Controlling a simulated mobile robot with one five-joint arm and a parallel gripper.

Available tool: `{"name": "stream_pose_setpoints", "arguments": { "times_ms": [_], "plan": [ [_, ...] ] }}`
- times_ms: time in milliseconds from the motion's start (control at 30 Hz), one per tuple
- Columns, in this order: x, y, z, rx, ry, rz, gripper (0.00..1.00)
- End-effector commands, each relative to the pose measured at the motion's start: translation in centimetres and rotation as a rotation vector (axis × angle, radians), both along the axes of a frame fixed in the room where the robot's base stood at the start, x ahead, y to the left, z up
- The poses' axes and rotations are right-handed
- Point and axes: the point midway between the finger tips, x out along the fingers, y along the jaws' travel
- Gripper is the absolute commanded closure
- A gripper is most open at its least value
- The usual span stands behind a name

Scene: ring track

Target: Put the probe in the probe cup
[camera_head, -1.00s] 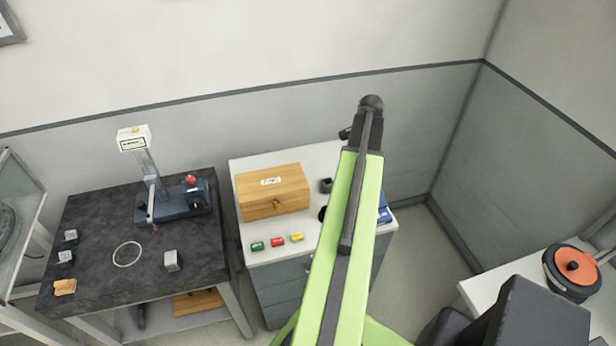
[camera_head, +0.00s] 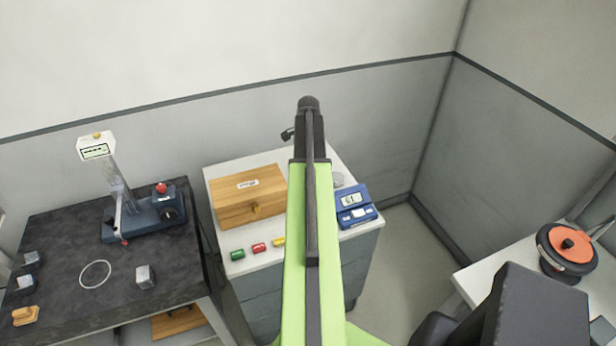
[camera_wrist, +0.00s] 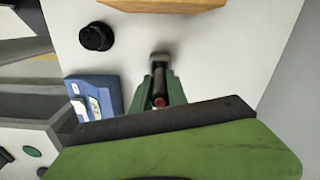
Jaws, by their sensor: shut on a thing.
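The probe (camera_wrist: 158,88) is a dark rod with a copper-coloured end, seen in the wrist view between the green fingers of my gripper (camera_wrist: 160,92). My gripper is shut on it above the white cabinet top. A small blurred grey square piece (camera_wrist: 160,57) stands just beyond the fingers and looks like the probe cup. I cannot tell whether the probe touches it. In the head view my own arm hides the gripper, the probe and this piece.
The white cabinet top (camera_head: 225,271) holds a wooden box (camera_head: 250,197), a blue scale (camera_head: 354,207) and small coloured blocks (camera_head: 259,248). A round black piece (camera_wrist: 97,36) stands near the scale. A dark bench (camera_head: 60,240) is at left.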

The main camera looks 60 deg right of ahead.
Motion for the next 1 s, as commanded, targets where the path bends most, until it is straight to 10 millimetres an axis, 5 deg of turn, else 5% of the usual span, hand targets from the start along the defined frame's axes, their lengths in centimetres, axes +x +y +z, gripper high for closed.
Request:
{"name": "stream_pose_setpoints", "arguments": {
  "times_ms": [200,567,600,733,1000],
  "plan": [
    [0.0,0.0,-4.0,0.000,0.000,0.001,1.00],
    [0.1,0.1,-4.0,0.000,0.000,0.002,1.00],
    [0.1,0.1,-4.0,0.000,0.000,0.002,0.78],
    [0.1,0.1,-3.9,0.000,0.000,0.002,0.61],
    [0.1,0.1,-3.9,0.000,0.000,0.003,0.59]
  ]
}}
